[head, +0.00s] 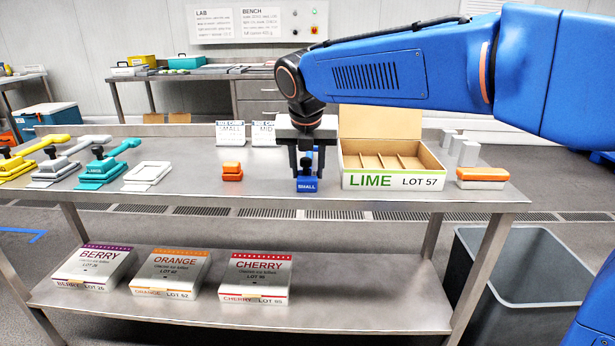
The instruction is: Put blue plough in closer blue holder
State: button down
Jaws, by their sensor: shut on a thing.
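My gripper (306,150) points straight down over the middle of the bench, its dark fingers shut on the blue plough (308,168). Only a little blue shows between and below the fingers. A blue block marked SMALL (307,186) is right under the fingers, at the bench's front edge. I cannot tell whether this block is part of the plough or a blue holder under it, nor whether the two touch. No second blue holder can be made out; the gripper and arm hide what is behind them.
An open LIME carton (393,180) with dividers stands close right of my gripper. A small orange block (232,171) is to the left, before SMALL and MID cards (230,133). A white frame (148,175) and coloured tools lie further left. An orange-and-white piece (482,178) is right.

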jog(key=shift+r, duration=0.15)
notch_tip(320, 180, up, 10)
jog(key=shift+f, duration=0.1)
dwell(0.3)
jog(key=shift+a, duration=0.1)
